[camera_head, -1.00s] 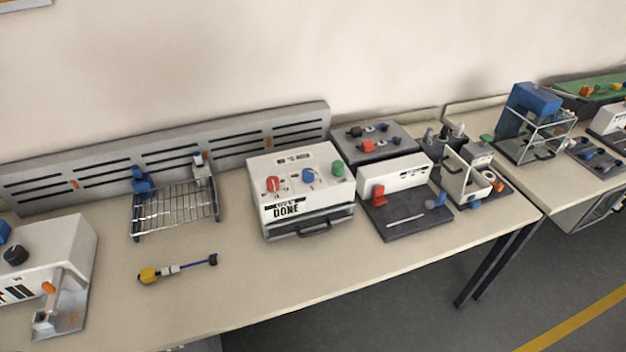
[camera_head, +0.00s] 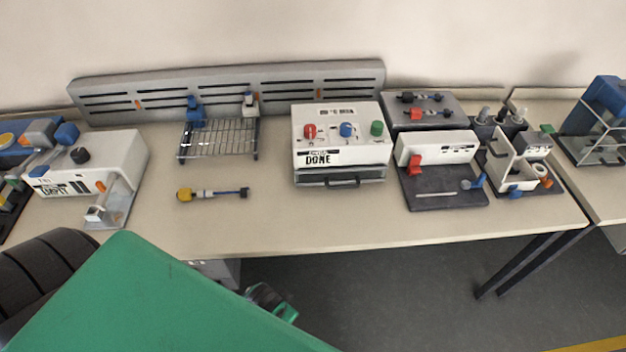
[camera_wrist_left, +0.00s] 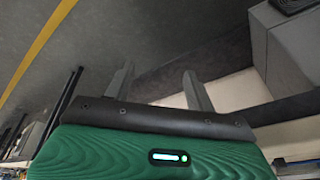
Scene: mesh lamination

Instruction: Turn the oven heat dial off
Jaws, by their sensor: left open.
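The oven is most likely the white box (camera_head: 340,122) with a "DONE" label and a dark handle (camera_head: 343,183), standing on the table in the head view. Its top carries a red dial (camera_head: 310,131), a blue dial (camera_head: 346,130) and a green dial (camera_head: 377,128). I cannot read which one is the heat dial. My left gripper (camera_wrist_left: 158,68) shows two separated fingers with nothing between them in the left wrist view. That view shows floor and furniture edges, not the dials. A large green part of my arm fills the lower left of the head view. My right gripper is not in view.
A wire rack (camera_head: 219,138) stands left of the oven, with a yellow-handled tool (camera_head: 212,194) before it. A white device labelled "EMPTY" (camera_head: 100,165) is farther left. A dark tray with a white block (camera_head: 437,149) stands close on the right. The table front before the oven is clear.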

